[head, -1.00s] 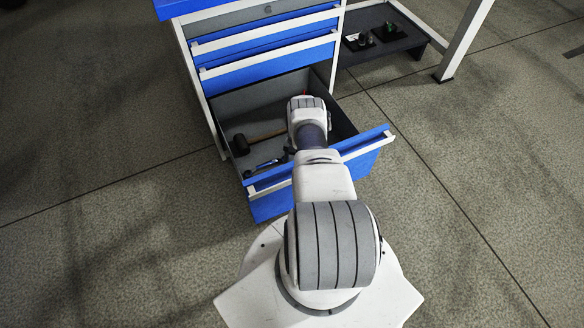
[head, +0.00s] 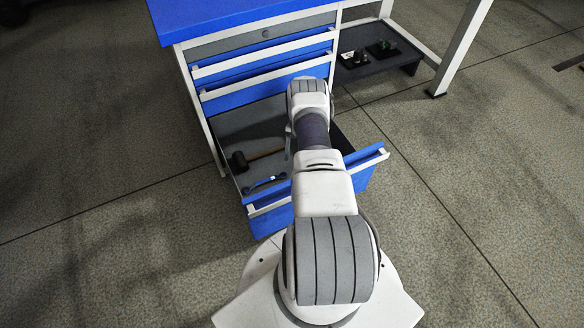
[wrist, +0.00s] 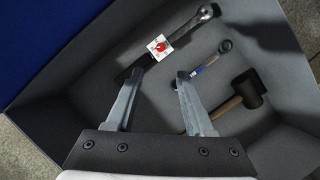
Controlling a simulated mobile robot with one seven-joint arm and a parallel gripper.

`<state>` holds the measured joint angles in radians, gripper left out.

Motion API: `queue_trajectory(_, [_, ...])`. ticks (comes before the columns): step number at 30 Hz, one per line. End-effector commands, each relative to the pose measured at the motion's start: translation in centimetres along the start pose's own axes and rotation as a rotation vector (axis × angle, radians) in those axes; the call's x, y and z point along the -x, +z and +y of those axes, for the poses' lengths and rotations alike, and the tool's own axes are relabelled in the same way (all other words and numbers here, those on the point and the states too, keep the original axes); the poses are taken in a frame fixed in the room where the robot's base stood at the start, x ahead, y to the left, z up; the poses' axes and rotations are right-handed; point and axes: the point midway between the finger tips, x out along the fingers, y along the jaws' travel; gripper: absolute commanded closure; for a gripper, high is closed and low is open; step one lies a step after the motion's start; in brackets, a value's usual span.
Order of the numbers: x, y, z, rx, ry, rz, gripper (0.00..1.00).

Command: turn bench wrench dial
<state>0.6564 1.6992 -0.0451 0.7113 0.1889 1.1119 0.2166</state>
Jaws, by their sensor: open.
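A small red dial (wrist: 160,47) on a white plate shows in the wrist view, lying over a long metal wrench (wrist: 190,28) with a dark handle. The wrench rests in the open drawer (head: 368,168). My gripper (wrist: 161,75) is open and empty, its two fingers pointing toward the dial, with the dial just beyond the gap between the fingertips. I cannot tell how high the fingers are above it. In the head view my own arm hides the gripper and the dial.
A smaller wrench with a blue label (wrist: 205,66) and a black-headed mallet (wrist: 248,90) with a wooden handle lie beside the long wrench. Drawer walls surround them. The blue-topped bench (head: 215,18) rises behind, and a low shelf (head: 378,62) holds small dark parts.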

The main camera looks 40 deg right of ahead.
Motion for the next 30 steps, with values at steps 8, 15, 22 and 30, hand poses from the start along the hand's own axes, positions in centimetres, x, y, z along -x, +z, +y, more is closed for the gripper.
queue_trajectory(8, [3.3, 0.0, 0.1, -0.001, 0.0, 0.0, 0.47])
queue_trajectory(15, [3.6, 0.0, 0.0, -0.001, 0.0, 0.0, 0.47])
queue_trajectory(22, [3.5, 0.0, 0.0, -0.001, 0.0, 0.0, 0.47])
queue_trajectory(30, [4.9, 0.0, -0.6, 0.012, 0.0, 0.013, 0.47])
